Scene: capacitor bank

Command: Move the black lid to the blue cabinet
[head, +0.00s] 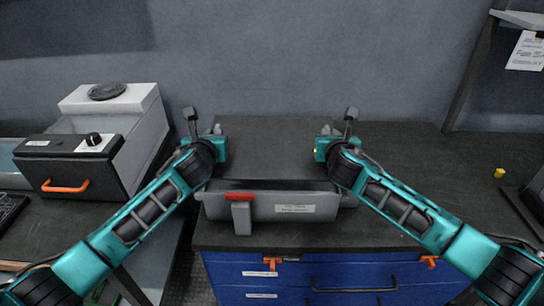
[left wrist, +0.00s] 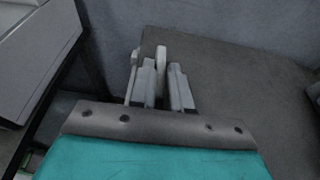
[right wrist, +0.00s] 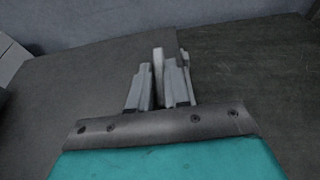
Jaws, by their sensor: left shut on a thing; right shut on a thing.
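The black lid (head: 272,150) is a wide, flat dark panel between my two grippers. It appears to lie level over a grey bin (head: 262,208) with a red latch; whether they touch is unclear. My left gripper (head: 217,131) is at the lid's left edge, and my right gripper (head: 328,131) is at its right edge. In the left wrist view the fingers (left wrist: 163,75) are shut around a thin light-grey upright piece. The right wrist view shows the same grip (right wrist: 160,75). The blue cabinet (head: 350,277) with drawers is below, under a dark worktop.
A grey-and-black machine (head: 85,165) with an orange handle stands at the left. A grey wall (head: 300,60) rises behind.

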